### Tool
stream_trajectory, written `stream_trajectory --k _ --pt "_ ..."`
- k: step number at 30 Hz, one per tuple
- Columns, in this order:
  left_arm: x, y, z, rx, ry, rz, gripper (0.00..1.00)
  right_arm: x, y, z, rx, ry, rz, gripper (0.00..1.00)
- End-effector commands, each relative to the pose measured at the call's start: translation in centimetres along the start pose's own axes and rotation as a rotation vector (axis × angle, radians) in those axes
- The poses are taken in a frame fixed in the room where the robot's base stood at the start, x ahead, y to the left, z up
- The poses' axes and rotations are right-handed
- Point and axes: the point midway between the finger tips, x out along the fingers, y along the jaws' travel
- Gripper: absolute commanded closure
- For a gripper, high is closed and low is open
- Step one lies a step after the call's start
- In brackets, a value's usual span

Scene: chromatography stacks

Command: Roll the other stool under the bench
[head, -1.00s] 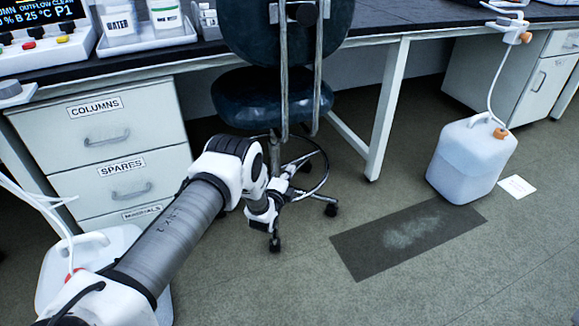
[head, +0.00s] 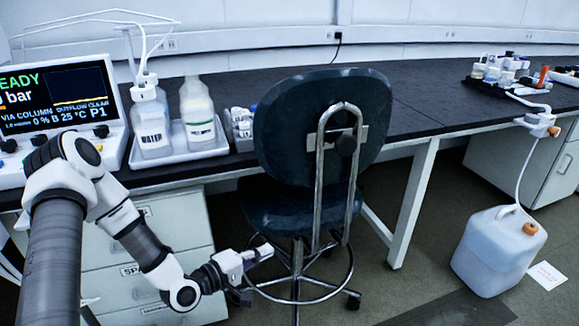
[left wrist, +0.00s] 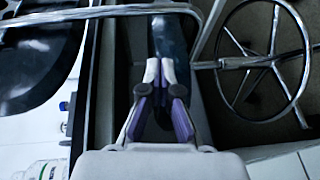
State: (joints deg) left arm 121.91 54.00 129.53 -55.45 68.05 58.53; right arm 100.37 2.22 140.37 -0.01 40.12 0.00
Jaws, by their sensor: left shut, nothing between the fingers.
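A stool (head: 318,130) with a dark blue seat and back and a chrome frame stands at the bench (head: 425,105), its back toward me. Its seat is beside the bench's front edge; how far it reaches under is hidden by the backrest. My left gripper (head: 264,251) is shut and empty, low at the stool's left, near its column and above the foot ring (head: 347,283). In the left wrist view the purple-sided fingers (left wrist: 160,72) are together, with the foot ring (left wrist: 300,95) on the right. I cannot tell whether they touch the stool. No second stool shows. My right gripper is out of view.
A drawer cabinet (head: 190,225) stands left of the stool and a white bench leg (head: 412,205) to its right. A white jug (head: 495,255) with a tube stands on the floor at right. Bottles in a tray (head: 180,152) stand on the bench.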

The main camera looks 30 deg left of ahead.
Motion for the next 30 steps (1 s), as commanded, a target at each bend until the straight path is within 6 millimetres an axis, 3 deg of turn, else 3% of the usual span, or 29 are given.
stream_trajectory --k 1,3,5,11,23,30 --pt "-0.9 4.8 -0.8 -0.035 0.03 0.059 1.0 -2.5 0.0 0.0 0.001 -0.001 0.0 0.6" --pt "-1.1 7.7 -2.1 -0.046 0.065 0.117 1.0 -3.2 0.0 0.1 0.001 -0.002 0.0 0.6" --pt "-1.0 9.0 -2.6 -0.045 0.076 0.144 1.0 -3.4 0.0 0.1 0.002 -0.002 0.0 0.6" --pt "0.6 8.9 -2.7 -0.032 0.073 0.151 1.0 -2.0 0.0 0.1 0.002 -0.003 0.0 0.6" --pt "8.9 10.1 -3.3 -0.028 0.073 0.15 1.0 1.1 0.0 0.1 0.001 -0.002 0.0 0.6" --pt "10.2 10.6 -0.2 -0.036 0.074 0.149 1.0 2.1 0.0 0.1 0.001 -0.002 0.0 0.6"
